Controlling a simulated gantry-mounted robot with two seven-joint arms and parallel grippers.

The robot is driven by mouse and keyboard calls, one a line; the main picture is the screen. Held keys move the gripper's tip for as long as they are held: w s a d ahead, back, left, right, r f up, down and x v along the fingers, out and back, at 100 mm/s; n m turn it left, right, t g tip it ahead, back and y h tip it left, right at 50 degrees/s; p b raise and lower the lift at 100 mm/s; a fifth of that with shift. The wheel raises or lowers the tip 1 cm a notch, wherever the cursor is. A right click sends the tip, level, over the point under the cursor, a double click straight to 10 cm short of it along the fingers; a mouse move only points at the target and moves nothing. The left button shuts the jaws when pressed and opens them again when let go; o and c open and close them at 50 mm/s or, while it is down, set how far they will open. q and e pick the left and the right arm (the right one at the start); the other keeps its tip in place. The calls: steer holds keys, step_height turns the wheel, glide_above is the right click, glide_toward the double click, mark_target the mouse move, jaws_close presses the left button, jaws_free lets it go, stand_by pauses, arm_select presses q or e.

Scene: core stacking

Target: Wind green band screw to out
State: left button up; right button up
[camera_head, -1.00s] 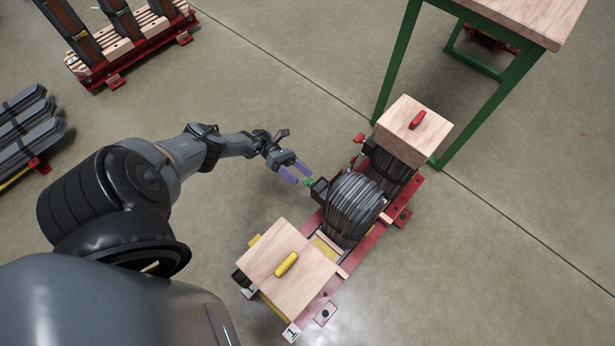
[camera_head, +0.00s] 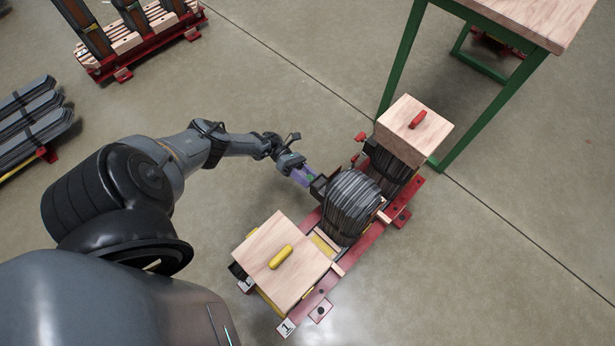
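The green band screw (camera_head: 311,180) sticks out from the left side of the dark band fitting around the middle stack of dark core sheets (camera_head: 352,205). Only a little green shows. My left gripper (camera_head: 304,175), with purple fingers, is at the screw. Its fingers overlap the screw in this view and look close together. I cannot tell whether they grip it. My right gripper is not in view.
The stack stands on a red frame (camera_head: 365,237) between a wooden block with a yellow handle (camera_head: 281,257) and one with a red handle (camera_head: 418,119). A green-legged table (camera_head: 398,65) stands behind. Sheet piles (camera_head: 33,120) and a red rack (camera_head: 125,72) are at left.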

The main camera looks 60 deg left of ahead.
arm_select(q)
steer(key=shift+c, duration=1.3)
steer(key=shift+n, duration=0.3)
